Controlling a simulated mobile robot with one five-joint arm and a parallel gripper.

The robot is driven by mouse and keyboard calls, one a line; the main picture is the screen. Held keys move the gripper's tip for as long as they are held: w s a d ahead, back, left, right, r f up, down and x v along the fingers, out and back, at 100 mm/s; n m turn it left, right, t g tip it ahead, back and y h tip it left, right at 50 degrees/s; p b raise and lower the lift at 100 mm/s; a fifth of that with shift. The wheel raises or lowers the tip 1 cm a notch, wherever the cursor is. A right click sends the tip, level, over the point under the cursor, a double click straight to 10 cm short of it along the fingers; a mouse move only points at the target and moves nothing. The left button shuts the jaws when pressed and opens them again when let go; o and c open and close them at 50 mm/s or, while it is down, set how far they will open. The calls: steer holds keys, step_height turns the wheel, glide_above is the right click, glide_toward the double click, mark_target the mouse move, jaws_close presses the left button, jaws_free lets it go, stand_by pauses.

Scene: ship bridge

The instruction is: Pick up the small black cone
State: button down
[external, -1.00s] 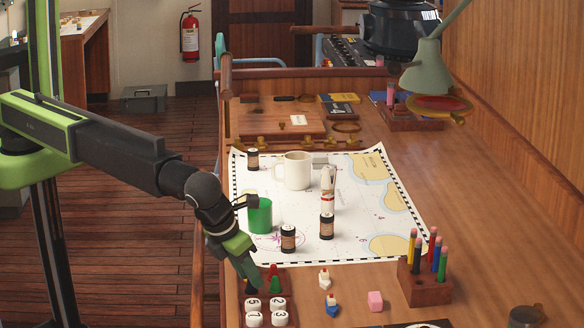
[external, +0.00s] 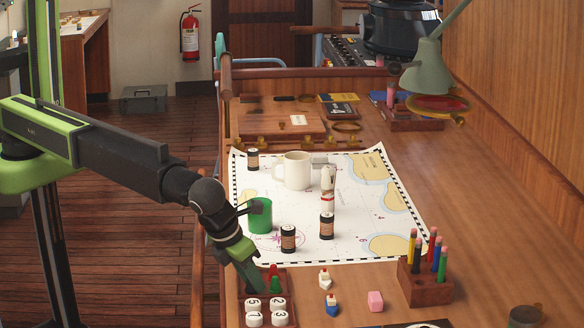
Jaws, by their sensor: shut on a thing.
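My gripper (external: 254,281) points down over the left side of the dark red wooden tray (external: 291,288) at the front left of the desk. It is shut on the small black cone, which the green fingers hide from this side. A green cone (external: 274,285) stands in the tray just right of my fingers, with a red cone (external: 275,270) behind it.
White numbered pieces (external: 280,318) fill the front of the tray. A green cup (external: 260,216), a mug (external: 297,171) and dark labelled canisters (external: 288,239) stand on the chart behind. Small toy boats (external: 332,304), a pink block (external: 375,301) and a pencil holder (external: 425,288) are right.

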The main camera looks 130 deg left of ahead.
mark_target(246, 289)
steer(key=p+v, duration=0.2)
steer(key=a+p+v, duration=0.1)
steer(key=p+v, duration=0.2)
steer(key=shift+s+r, duration=0.1)
steer(key=shift+r, duration=0.3)
steer(key=s+d+r+p, duration=0.4)
steer(key=d+r+p, duration=0.1)
steer(key=d, duration=0.4)
steer(key=shift+s+d+r, duration=0.25)
steer(key=shift+s, duration=0.05)
